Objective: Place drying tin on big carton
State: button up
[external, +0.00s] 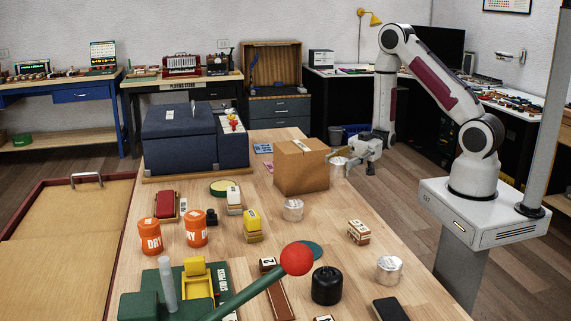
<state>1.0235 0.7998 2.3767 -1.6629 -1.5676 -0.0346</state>
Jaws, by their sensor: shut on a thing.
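The big carton (301,169), a closed brown cardboard box with a pale label on top, stands on the table toward the far right edge. My gripper (349,160) is just right of the carton and shut on a silvery tin (338,168). The tin is beside the carton's right side, below its top; whether it touches the carton or the table I cannot tell. Two orange tins with white lettering reading DRY stand at the table's left: one (150,236) nearer the edge, one (196,229) to its right. My gripper is far from both.
Other silvery cylinders stand on the table, one (293,210) in front of the carton and one (389,270) near the right edge. A dark blue case (180,138) stands left of the carton. A red ball on a green lever (297,259) rises in the foreground.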

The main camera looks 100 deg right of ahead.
jog(key=w+d+r+m+t+h, duration=0.35)
jog(key=d+r+h, duration=0.25)
jog(key=d+r, duration=0.45)
notch_tip(320, 180, up, 3)
jog(key=m+h, duration=0.4)
jog(key=h, duration=0.1)
send_over(306, 145)
jog(key=shift+f, duration=0.2)
jog(key=shift+f, duration=0.1)
jog(key=shift+f, duration=2.85)
jog(key=shift+f, duration=0.1)
jog(key=shift+f, duration=2)
jog(key=shift+f, duration=0.1)
